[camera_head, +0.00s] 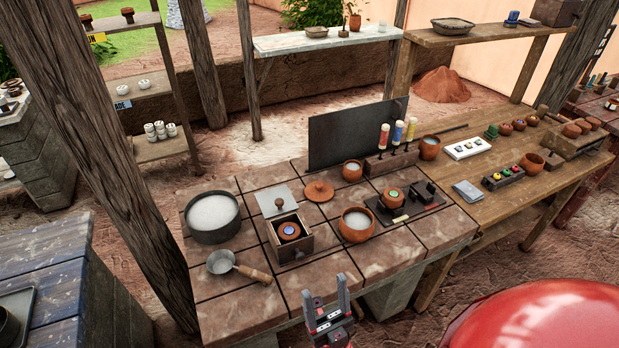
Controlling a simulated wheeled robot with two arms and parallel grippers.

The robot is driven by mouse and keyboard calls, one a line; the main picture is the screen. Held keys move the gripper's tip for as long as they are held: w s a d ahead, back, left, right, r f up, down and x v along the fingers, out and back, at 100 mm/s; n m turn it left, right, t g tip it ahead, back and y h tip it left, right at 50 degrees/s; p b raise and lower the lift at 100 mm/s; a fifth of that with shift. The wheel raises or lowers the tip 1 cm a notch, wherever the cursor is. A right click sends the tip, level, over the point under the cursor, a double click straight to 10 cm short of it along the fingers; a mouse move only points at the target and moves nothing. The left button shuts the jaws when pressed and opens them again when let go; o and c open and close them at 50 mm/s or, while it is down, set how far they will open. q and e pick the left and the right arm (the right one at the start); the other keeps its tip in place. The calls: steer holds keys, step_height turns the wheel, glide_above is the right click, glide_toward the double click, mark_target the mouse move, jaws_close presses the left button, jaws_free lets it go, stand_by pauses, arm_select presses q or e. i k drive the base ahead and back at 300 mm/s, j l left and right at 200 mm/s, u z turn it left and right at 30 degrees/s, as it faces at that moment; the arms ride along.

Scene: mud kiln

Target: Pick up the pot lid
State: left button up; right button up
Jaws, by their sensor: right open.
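The pot lid (319,191) looks like a round terracotta disc with a small knob on top. It lies flat on the tiled worktop, behind the wooden box and the terracotta pot (356,226) of pale contents. My right gripper (325,288) is at the front edge of the worktop, pointing away from me. Its two dark fingers stand apart with nothing between them. It is well short of the lid, with the box and open worktop between. My left gripper is not in view.
A wooden box (289,246) with a raised grey lid stands in front of the pot lid. A dark pan of pale contents (213,216) and a ladle (236,266) lie left. A dark upright panel (357,131) stands behind. The front worktop tiles are clear.

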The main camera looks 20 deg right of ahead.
mark_target(316, 192)
steer(key=i+l+z, duration=0.15)
steer(key=l, duration=0.25)
steer(key=i+l+z, duration=0.1)
steer(key=l, duration=0.3)
steer(key=i+l+z, duration=0.15)
steer(key=l, duration=0.25)
steer(key=i+l, duration=0.25)
steer(key=i+l+z, duration=0.15)
steer(key=i, duration=0.25)
